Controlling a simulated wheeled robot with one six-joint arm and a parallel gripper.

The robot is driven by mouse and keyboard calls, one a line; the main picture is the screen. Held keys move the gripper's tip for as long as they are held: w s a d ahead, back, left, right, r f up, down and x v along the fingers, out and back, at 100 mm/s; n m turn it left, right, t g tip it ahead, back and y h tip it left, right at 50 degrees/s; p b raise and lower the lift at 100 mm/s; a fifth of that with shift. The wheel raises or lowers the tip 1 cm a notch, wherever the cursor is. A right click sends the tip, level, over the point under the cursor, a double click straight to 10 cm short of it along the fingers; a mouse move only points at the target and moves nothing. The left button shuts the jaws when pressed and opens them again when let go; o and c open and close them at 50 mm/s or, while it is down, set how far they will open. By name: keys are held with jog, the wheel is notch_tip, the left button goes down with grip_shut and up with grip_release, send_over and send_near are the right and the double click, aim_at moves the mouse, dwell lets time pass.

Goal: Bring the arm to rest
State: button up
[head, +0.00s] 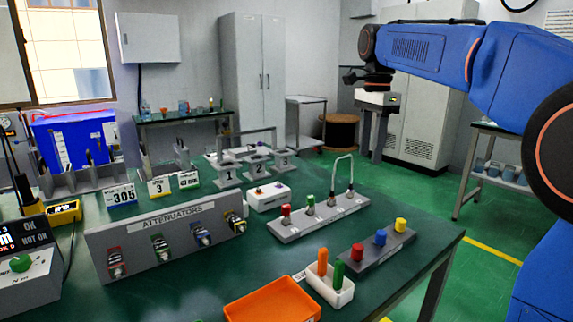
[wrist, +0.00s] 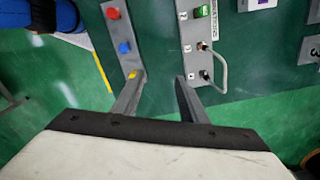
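My gripper (head: 371,148) hangs from my blue arm at the upper right in the head view, pointing down, high beyond the right side of the table. In the wrist view its two grey fingers (wrist: 161,77) are apart with nothing between them. Below them the wrist view shows the green table top and part of the green floor. The gripper is open and empty, and seems clear of everything on the table.
The green table (head: 190,245) holds the attenuators panel (head: 170,240), a grey strip with a wire loop (head: 320,217), a strip with red, blue and yellow knobs (head: 375,250), and an orange tray (head: 272,302). A grey cabinet (head: 425,130) stands behind my gripper.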

jog(key=s+d+f+n+t, duration=0.2)
jog(key=s+f+n, duration=0.5)
jog(key=s+f, duration=0.6)
jog(key=s+d+f+n+t, duration=0.2)
jog(key=s+d+f+n, duration=0.3)
jog(key=s+f, duration=0.8)
jog(key=s+n, duration=0.3)
jog(key=s, duration=0.3)
jog(key=shift+f+t, duration=0.25)
jog(key=shift+t, duration=0.15)
jog(key=shift+s+d, duration=0.1)
jog(key=shift+c, duration=0.9)
jog(key=shift+d, duration=0.15)
